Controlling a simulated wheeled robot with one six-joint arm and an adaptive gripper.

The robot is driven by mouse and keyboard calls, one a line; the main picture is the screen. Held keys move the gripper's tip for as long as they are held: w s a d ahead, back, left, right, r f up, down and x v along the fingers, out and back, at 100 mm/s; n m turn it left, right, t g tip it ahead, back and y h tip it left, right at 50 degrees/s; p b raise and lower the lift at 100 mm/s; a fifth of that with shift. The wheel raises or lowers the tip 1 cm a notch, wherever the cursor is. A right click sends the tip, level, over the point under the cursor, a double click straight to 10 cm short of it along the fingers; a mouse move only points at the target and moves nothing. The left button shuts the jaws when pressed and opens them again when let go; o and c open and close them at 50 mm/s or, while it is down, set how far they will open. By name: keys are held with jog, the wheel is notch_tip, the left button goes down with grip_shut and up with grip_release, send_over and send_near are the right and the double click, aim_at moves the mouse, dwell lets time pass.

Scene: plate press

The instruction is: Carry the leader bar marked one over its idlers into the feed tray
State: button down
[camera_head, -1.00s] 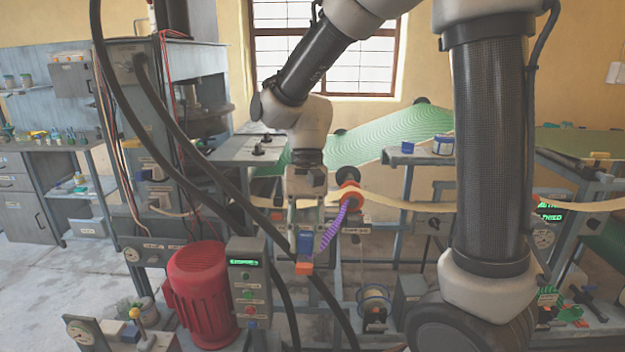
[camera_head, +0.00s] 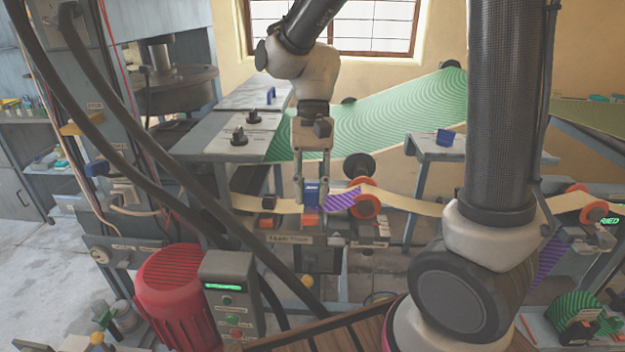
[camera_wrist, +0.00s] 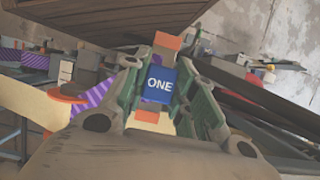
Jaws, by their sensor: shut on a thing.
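My gripper (camera_head: 312,205) is shut on the blue leader bar marked "ONE" (camera_wrist: 158,84), with an orange block showing at its lower end. In the head view the bar (camera_head: 311,188) sits upright between the fingers. A purple striped web (camera_head: 342,199) runs from the bar to the right, to an orange-flanged idler (camera_head: 366,198). The gripper is to the left of this idler, above the feed tray (camera_head: 291,239) with its label plate. Whether the bar touches the tray cannot be told.
A red motor (camera_head: 175,288) and a control box (camera_head: 229,290) with a green display stand at the front left. Black hoses cross in front. A green striped sheet (camera_head: 390,120) slopes behind my gripper. Another orange roller (camera_head: 590,213) is at the right.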

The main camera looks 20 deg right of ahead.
jog(key=w+d+f, duration=0.1)
jog(key=w+f, duration=0.1)
jog(key=w, duration=0.1)
jog(key=w+d+f, duration=0.1)
jog(key=w+f, duration=0.2)
jog(key=w+d+f, duration=0.1)
jog(key=w+f, duration=0.1)
jog(key=w, duration=0.1)
jog(key=shift+d+f, duration=0.25)
jog(key=shift+d, duration=0.1)
jog(key=shift+f, duration=1)
jog(key=c, duration=1.1)
grip_release()
